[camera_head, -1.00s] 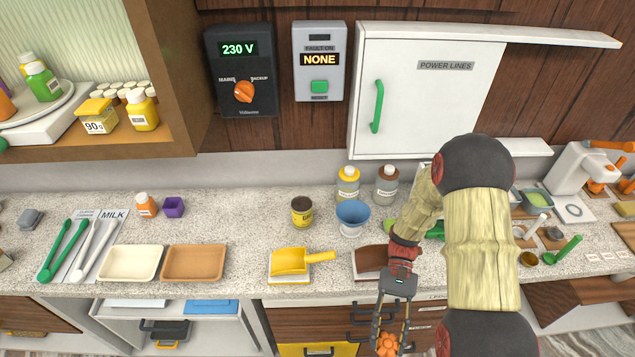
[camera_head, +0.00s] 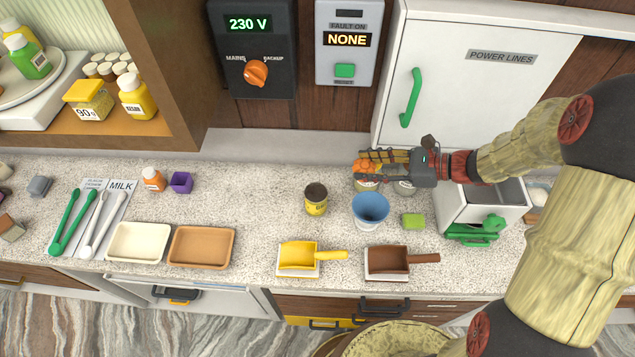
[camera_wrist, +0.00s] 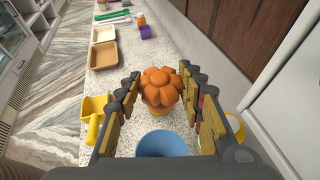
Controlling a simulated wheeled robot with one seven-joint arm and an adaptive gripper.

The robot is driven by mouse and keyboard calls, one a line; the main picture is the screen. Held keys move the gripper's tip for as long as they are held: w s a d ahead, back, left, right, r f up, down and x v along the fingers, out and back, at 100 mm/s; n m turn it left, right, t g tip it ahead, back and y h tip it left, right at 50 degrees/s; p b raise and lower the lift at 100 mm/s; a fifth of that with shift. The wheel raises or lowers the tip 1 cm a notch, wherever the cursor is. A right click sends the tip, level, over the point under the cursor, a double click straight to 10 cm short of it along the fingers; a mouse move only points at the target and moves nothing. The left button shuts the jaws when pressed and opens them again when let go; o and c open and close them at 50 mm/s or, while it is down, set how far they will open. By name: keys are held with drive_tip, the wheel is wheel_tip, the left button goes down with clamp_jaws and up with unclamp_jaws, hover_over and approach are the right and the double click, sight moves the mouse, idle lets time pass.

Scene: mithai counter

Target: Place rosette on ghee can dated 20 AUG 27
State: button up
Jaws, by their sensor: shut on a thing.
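The orange flower-shaped rosette (camera_head: 363,167) is held between the fingertips of my gripper (camera_head: 380,162). In the wrist view the rosette (camera_wrist: 160,86) sits between the two yellow-padded fingers, petals facing up. My gripper lies sideways, pointing left, raised in front of the wall cabinet. A yellow can with a dark top (camera_head: 316,199) stands upright on the counter, left of and below the gripper in the head view. Its label is too small to read a date. In the wrist view the rosette hides most of a yellow thing beyond it, probably this can.
A blue bowl-shaped funnel (camera_head: 370,208) stands right of the can. Two jars, one yellowish (camera_head: 367,186) and one grey (camera_head: 404,188), are partly hidden by my gripper. Yellow (camera_head: 299,258) and brown (camera_head: 387,262) scoops lie in front.

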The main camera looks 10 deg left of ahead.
drive_tip(key=f+x, duration=0.1)
drive_tip(key=x, duration=0.4)
drive_tip(key=f+x, duration=0.1)
drive_tip(key=x, duration=0.3)
drive_tip(key=s+d+f+b+x, duration=0.1)
drive_tip(key=x, duration=0.4)
drive_tip(key=shift+a+f, duration=0.25)
drive_tip(key=shift+a, duration=0.05)
drive_tip(key=shift+a+f, duration=0.3)
drive_tip(key=shift+f, duration=0.1)
drive_tip(key=shift+a+f, duration=0.15)
drive_tip(key=shift+f, duration=1.5)
drive_tip(key=shift+f, duration=0.1)
drive_tip(key=o, duration=0.8)
